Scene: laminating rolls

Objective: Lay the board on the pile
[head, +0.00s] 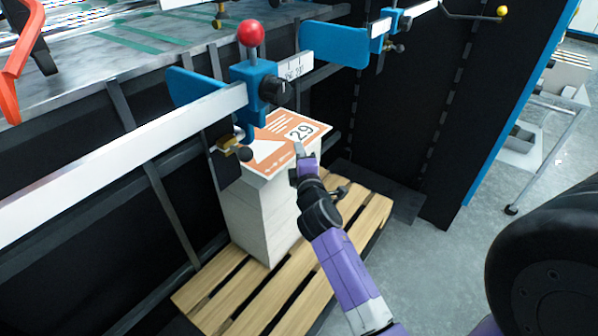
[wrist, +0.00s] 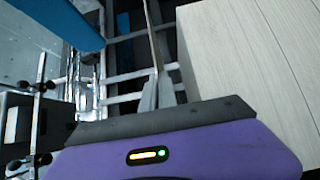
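The board (head: 268,148) is orange and white with the number 29 on its face. In the head view it lies roughly flat over the top of the pale pile (head: 262,215). My gripper (head: 302,150) is at its near right edge, with the fingertips on that edge. In the wrist view the board (wrist: 154,35) shows edge-on as a thin strip between my gripper's two grey fingers (wrist: 158,92), which are shut on it. The pile (wrist: 245,60) is to the right there, with a narrow gap between it and the board. The pile's top face is hidden.
The pile stands on a wooden pallet (head: 245,295). A blue clamp with a red knob (head: 251,33) on a white rail (head: 110,150) is close beside the board's left side. A dark machine frame is behind.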

